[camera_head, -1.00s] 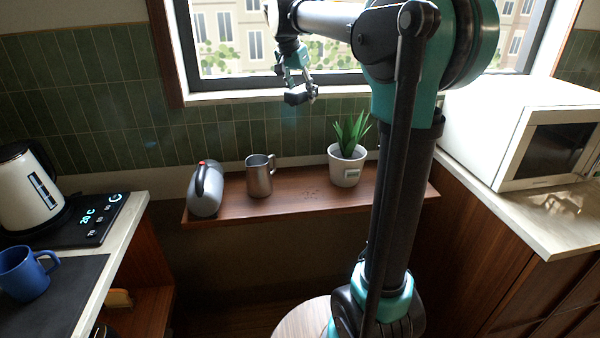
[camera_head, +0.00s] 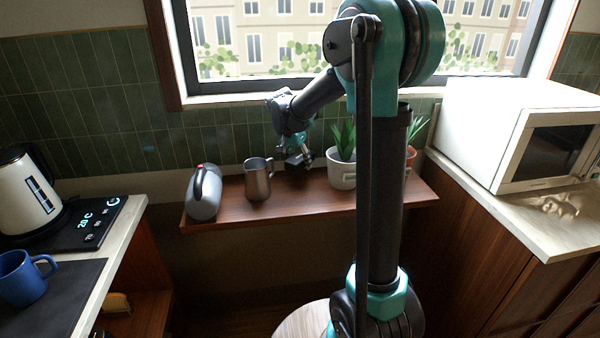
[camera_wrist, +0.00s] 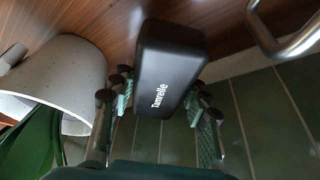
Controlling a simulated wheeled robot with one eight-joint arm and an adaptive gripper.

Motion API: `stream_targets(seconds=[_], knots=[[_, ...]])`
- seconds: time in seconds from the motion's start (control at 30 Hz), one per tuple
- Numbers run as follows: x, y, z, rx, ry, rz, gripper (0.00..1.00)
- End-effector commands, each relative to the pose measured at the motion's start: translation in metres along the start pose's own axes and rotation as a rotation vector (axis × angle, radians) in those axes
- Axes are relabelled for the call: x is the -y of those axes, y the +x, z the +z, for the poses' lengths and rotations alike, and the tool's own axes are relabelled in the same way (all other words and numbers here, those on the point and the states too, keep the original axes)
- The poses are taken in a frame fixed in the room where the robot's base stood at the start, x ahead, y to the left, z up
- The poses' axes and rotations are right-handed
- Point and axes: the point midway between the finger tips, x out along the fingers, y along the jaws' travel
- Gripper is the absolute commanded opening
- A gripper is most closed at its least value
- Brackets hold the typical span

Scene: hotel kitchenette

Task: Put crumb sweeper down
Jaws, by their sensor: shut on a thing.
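The crumb sweeper is a small black block with "Tamrelle" in white letters (camera_wrist: 172,72) in the wrist view. My gripper (camera_wrist: 160,100) is shut on it, with one finger on each side. In the head view my gripper (camera_head: 297,157) points down over the back of the wooden shelf (camera_head: 318,198), between the metal jug and the potted plant. The sweeper is small and dark there. I cannot tell whether its underside touches the shelf.
The shelf front between jug and pot is clear.

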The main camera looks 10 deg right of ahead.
Motion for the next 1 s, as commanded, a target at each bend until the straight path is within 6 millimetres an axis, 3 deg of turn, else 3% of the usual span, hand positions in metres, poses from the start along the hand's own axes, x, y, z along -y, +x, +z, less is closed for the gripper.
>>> stream_targets(seconds=[0.5, 0.87, 0.9, 1.0], knots=[[0.0, 0.044, 0.018, 0.0, 0.0, 0.0, 0.09], [0.0, 0.047, 0.019, 0.0, 0.0, 0.0, 0.09], [0.0, 0.047, 0.019, 0.0, 0.0, 0.0, 0.49], [0.0, 0.047, 0.019, 0.0, 0.0, 0.0, 0.62]])
